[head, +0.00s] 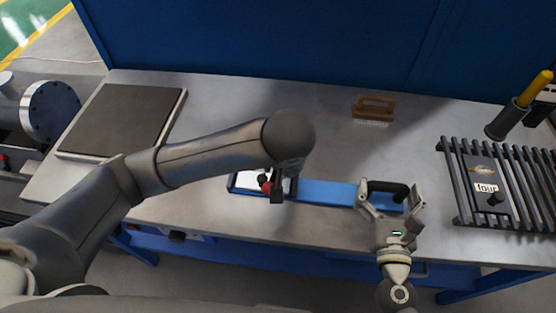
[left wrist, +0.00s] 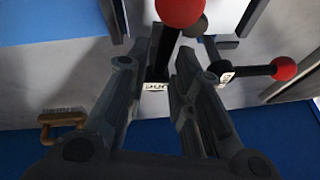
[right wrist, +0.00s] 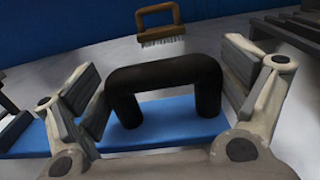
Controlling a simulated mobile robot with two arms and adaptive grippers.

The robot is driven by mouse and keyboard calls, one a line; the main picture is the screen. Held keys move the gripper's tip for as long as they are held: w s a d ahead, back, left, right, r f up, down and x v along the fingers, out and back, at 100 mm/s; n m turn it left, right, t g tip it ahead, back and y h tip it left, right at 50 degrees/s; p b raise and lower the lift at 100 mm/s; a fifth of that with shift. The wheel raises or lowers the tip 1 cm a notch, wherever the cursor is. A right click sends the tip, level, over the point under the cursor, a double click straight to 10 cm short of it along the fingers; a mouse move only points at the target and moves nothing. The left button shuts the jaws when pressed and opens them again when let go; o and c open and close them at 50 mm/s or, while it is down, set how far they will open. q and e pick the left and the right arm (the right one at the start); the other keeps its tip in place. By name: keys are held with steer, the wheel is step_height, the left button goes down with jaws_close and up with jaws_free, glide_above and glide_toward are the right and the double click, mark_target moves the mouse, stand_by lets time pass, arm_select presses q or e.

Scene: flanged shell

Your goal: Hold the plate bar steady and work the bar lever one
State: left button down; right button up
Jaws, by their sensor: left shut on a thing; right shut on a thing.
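The blue plate bar (head: 325,192) lies along the front of the bench, with a black arched handle (head: 387,187) near its right end. My right gripper (head: 389,198) is shut on this handle, which also stands between its fingers in the right wrist view (right wrist: 163,75). My left gripper (head: 278,190) is at the bar's left part. In the left wrist view the shaft of a red-balled lever (left wrist: 180,8) runs between its fingers, beside an upside-down label (left wrist: 155,87) that seems to read "one". A second red-balled lever (left wrist: 284,69) points right, outside the fingers.
A wooden brush (head: 373,110) lies at the back. A black slatted rack (head: 462,182) with a plate marked "four" (head: 486,187) is at right, near a yellow-handled tool (head: 535,88). A dark square pad (head: 122,115) lies at left.

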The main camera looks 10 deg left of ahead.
arm_select(q)
steer(key=shift+f, duration=0.1)
arm_select(e)
steer(key=shift+a+r, duration=0.1)
steer(key=shift+r, duration=0.05)
arm_select(q)
steer(key=c, duration=1.6)
jaws_free()
steer(key=shift+o, duration=0.6)
steer(key=shift+w, duration=0.1)
arm_select(e)
steer(key=shift+w, duration=0.1)
arm_select(q)
steer(key=shift+v, duration=1)
steer(key=v, duration=1)
